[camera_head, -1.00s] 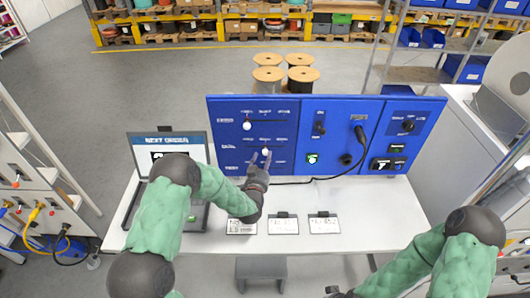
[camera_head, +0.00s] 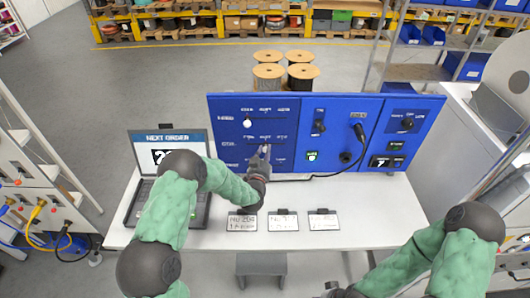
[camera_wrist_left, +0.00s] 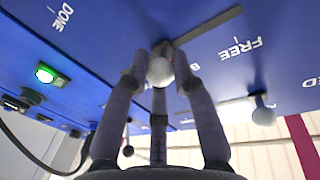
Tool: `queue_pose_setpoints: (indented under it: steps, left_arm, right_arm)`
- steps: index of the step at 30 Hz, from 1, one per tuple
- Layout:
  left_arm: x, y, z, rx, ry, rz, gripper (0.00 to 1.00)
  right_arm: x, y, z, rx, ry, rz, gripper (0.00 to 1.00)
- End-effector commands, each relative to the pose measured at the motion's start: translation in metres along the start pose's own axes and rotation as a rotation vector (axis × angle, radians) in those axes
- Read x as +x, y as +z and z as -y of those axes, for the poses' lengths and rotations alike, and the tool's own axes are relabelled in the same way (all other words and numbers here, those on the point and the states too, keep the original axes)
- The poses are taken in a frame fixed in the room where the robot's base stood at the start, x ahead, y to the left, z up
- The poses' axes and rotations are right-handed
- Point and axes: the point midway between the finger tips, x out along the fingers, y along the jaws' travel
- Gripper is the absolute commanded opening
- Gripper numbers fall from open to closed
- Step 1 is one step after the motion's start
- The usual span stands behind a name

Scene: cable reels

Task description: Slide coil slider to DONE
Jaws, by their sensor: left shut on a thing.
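The blue panel (camera_head: 253,110) stands at the back of the table, with slider rows on its left section. My left gripper (camera_head: 264,152) is at the middle row and mostly hides the knob there. In the left wrist view, my left gripper (camera_wrist_left: 162,75) is shut around a pale round slider knob (camera_wrist_left: 160,70) on a dark slot. The knob sits between the FREE label (camera_wrist_left: 240,48) and the DONE label (camera_wrist_left: 62,16). My right gripper (camera_head: 343,290) shows only in part at the bottom edge, and its fingers cannot be made out.
Another slider knob (camera_head: 247,123) sits in the row above, at its left end. A laptop (camera_head: 168,155) stands left of the panel. Several cards lie on the white table (camera_head: 320,250). A black cable (camera_head: 325,178) loops below the panel. Wooden reels (camera_head: 268,75) stand behind it.

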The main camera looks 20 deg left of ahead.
Motion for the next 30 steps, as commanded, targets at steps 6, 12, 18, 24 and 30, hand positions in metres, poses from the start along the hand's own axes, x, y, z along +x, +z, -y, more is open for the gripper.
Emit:
queue_pose_setpoints:
  steps: [6,12,18,24,30]
  left_arm:
    - [0.004,-0.002,-0.014,0.001,0.001,-0.006,0.00]
    - [0.010,-0.007,-0.043,0.001,0.001,-0.009,0.00]
    - [0.014,-0.012,-0.062,0.001,0.000,-0.007,0.00]
    - [0.015,-0.015,-0.067,0.000,0.000,-0.004,0.00]
    - [0.015,-0.016,-0.067,0.000,0.001,-0.006,0.00]
  right_arm:
    - [0.013,-0.001,-0.004,0.000,0.000,0.000,0.40]
    - [0.035,-0.001,-0.013,0.000,0.000,0.000,0.40]
    - [0.047,-0.002,-0.017,0.000,0.000,0.000,0.40]
    - [0.048,-0.002,-0.017,0.000,0.000,0.000,0.40]
    - [0.047,-0.002,-0.017,0.000,0.000,0.000,0.40]
